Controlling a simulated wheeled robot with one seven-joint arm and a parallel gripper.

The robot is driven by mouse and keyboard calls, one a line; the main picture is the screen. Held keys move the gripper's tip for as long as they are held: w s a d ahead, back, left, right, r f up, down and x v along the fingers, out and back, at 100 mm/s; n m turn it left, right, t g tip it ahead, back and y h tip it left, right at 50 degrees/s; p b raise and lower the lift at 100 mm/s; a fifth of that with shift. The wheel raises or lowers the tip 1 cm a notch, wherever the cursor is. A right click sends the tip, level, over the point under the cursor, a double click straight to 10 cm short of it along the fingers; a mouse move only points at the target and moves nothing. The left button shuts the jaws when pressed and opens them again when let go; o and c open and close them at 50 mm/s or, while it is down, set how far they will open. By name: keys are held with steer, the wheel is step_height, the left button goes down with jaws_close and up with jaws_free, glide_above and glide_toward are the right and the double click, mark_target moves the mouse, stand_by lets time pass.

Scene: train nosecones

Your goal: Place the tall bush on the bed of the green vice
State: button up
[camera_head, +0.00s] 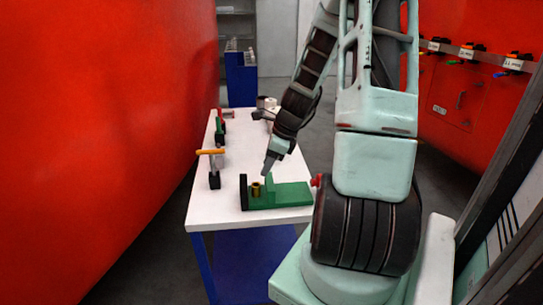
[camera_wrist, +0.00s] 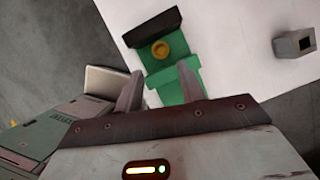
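The bush, a small brass-coloured cylinder (camera_head: 256,190), stands upright on the bed of the green vice (camera_head: 288,195), close to its black jaw (camera_head: 243,190). In the wrist view the bush (camera_wrist: 160,50) shows from above as a gold ring on the green vice (camera_wrist: 163,73), apart from the fingers. My gripper (camera_head: 268,166) is above the vice, pointing down. In the wrist view its two fingers (camera_wrist: 160,92) are spread, with only part of the green vice seen between them. They hold nothing.
The vice sits near the front of a white-topped table (camera_head: 210,215). An orange-handled clamp (camera_head: 211,152) stands at its left edge. Further items lie at the back. The wrist view shows a grey block (camera_wrist: 294,44) with a square hole. Red curved walls flank the table.

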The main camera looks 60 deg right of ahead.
steer(key=shift+v, duration=1.4)
steer(key=w+a+r+n+g, duration=0.1)
steer(key=a+r+n, duration=0.1)
steer(key=a+n, duration=0.8)
steer(key=w+a+r+n+g, duration=0.2)
steer(key=a+n, duration=0.5)
steer(key=a, duration=0.7)
steer(key=s+a+r+n+g+h, duration=0.1)
steer(key=s+a+r+n, duration=0.2)
steer(key=s+a+n, duration=1.3)
steer(key=a+n, duration=0.2)
steer(key=n, duration=0.3)
steer(key=shift+a, duration=0.3)
steer(key=shift+f, duration=0.1)
